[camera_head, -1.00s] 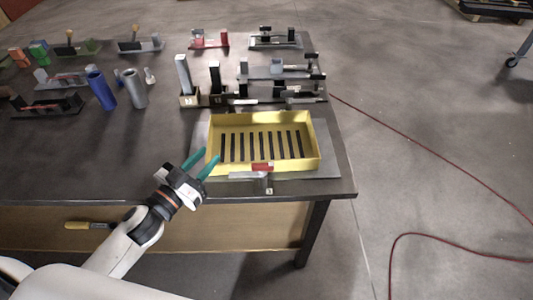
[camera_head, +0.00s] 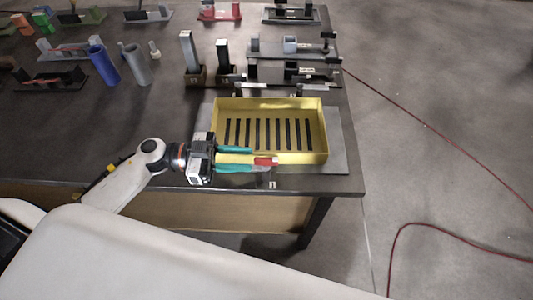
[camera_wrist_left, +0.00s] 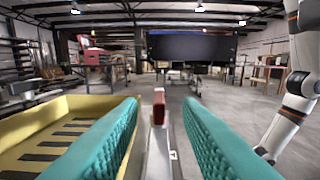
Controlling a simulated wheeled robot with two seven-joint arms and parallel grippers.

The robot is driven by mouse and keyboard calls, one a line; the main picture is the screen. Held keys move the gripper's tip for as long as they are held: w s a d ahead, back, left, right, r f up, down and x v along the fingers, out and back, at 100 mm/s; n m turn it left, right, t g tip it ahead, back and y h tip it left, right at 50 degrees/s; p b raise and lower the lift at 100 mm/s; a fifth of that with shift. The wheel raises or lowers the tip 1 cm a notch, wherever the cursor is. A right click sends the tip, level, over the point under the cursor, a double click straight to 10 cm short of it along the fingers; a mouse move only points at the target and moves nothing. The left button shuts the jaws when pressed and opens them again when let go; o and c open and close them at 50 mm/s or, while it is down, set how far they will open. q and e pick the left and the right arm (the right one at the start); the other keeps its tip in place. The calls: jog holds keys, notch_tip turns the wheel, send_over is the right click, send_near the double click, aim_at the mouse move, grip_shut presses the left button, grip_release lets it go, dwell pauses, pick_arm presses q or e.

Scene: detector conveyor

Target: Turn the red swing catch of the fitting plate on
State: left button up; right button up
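The red swing catch (camera_head: 266,161) is at the front edge of the yellow tray (camera_head: 322,140), which sits on the grey fitting plate (camera_head: 338,150). My left gripper (camera_head: 250,160) is open, its teal fingers pointing right along the tray's front wall toward the catch. In the left wrist view the red catch end (camera_wrist_left: 159,104) stands between the two spread fingers (camera_wrist_left: 160,125), with gaps to both. The catch's grey body is partly hidden by the fingers in the head view. My right gripper is not in view; a white arm shows at the right of the wrist view.
The tray has a slotted floor and is empty. A blue cylinder (camera_head: 104,66) and a grey cylinder (camera_head: 136,65) stand behind at left. Several fixtures line the back of the table. The table's front edge (camera_head: 330,192) is close to the gripper; floor lies beyond.

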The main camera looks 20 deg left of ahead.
aim_at(266, 159)
pick_arm(q)
jog(key=p+x, duration=0.1)
jog(key=x, duration=0.5)
jog(key=shift+d, duration=0.1)
jog(key=shift+c, duration=0.3)
grip_shut()
